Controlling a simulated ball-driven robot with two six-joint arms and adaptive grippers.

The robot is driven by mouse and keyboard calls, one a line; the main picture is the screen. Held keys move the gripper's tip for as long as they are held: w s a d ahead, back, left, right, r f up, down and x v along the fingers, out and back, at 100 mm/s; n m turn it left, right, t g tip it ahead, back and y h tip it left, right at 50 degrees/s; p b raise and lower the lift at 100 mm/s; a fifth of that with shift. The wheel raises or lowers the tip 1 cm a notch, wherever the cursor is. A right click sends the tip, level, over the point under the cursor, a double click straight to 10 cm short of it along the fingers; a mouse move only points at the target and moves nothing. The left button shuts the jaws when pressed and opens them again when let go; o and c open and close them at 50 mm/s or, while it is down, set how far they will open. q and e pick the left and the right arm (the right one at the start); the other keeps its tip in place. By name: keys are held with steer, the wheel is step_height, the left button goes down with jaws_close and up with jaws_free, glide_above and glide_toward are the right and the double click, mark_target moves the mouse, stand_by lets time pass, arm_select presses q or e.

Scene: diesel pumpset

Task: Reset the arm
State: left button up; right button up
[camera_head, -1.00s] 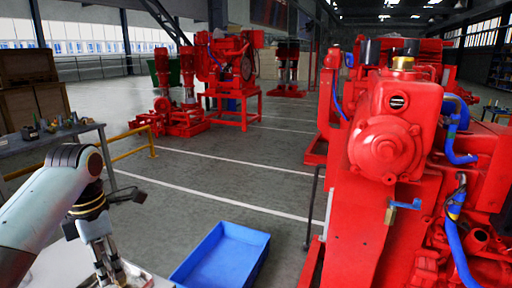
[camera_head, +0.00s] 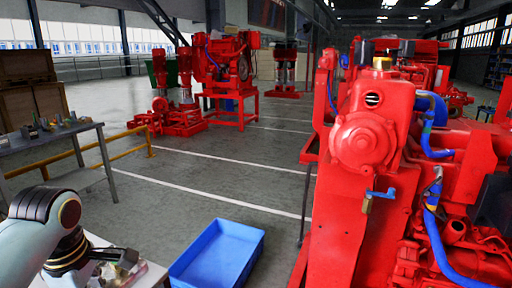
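My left arm (camera_head: 35,230) comes in at the lower left corner, with its dark wrist (camera_head: 68,252) pointing down. My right arm and gripper are not in view.
A blue bin (camera_head: 217,252) sits on the floor right of the white table. A large red diesel engine (camera_head: 350,200) fills the right side. A grey workbench (camera_head: 45,140) with small parts and a yellow rail (camera_head: 137,150) stand at left. The middle floor is clear.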

arm_select(q)
steer(key=s+d+r+m+t, duration=0.1)
steer(key=s+r+m+t, duration=0.15)
steer(key=s+m, duration=0.75)
steer(key=s+d+r+m+t, duration=0.1)
steer(key=s+d+r+m, duration=0.15)
steer(key=s+m, duration=0.75)
steer(key=s+a+f+g+b, duration=0.15)
steer(key=f+b, duration=0.35)
steer(key=f, duration=1.2)
steer(key=w+a+f+g+b, duration=0.15)
steer(key=f+b, duration=0.25)
steer(key=f, duration=1.3)
steer(key=s+f+b, duration=0.4)
steer(key=s+f, duration=0.6)
steer(key=f, duration=0.2)
steer(key=s+a+f+b, duration=0.1)
steer(key=s+f+b, duration=0.3)
steer(key=s+f, duration=0.6)
step_height(320, 180, down, 3)
steer(key=shift+a+f, duration=0.15)
steer(key=shift+a, duration=0.15)
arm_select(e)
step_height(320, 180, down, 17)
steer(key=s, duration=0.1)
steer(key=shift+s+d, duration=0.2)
arm_select(q)
steer(key=shift+g, duration=0.25)
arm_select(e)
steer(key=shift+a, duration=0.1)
